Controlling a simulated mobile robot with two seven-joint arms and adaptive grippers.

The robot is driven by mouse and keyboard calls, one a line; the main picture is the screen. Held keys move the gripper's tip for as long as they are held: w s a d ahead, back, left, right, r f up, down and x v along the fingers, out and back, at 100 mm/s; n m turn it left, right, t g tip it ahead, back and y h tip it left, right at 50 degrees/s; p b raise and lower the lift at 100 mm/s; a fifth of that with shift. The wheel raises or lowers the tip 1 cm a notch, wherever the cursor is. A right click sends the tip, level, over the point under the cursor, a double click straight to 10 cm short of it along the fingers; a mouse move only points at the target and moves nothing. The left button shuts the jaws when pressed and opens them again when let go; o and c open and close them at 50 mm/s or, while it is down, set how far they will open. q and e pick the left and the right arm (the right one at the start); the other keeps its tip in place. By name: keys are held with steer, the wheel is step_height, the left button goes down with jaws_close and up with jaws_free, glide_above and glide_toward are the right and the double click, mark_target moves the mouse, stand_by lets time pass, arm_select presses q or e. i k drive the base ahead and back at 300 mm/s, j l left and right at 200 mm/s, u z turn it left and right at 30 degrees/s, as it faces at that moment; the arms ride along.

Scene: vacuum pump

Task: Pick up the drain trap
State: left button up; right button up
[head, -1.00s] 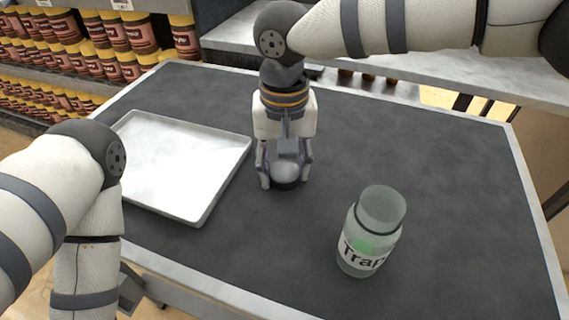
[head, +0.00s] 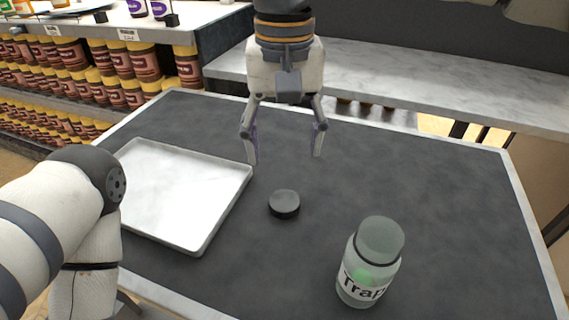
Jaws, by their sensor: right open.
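The drain trap (head: 368,264) is a translucent greenish bottle with a "Trap" label, standing upright at the front right of the dark table. Something green shows inside it. A small round black cap or disc (head: 284,204) lies on the table, left of the bottle. My right gripper (head: 286,158) is open and empty, pointing down above the table behind the disc, away from the bottle. Part of my left arm shows at the left edge, but its gripper is out of view.
A white shallow tray (head: 222,219) lies on the left of the dark table (head: 450,190). Shelves with several yellow-lidded jars (head: 135,62) stand behind at the left. A pale marble-like counter (head: 430,85) runs behind the table. The table's right side is clear.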

mark_target(372, 258)
steer(key=k, duration=1.5)
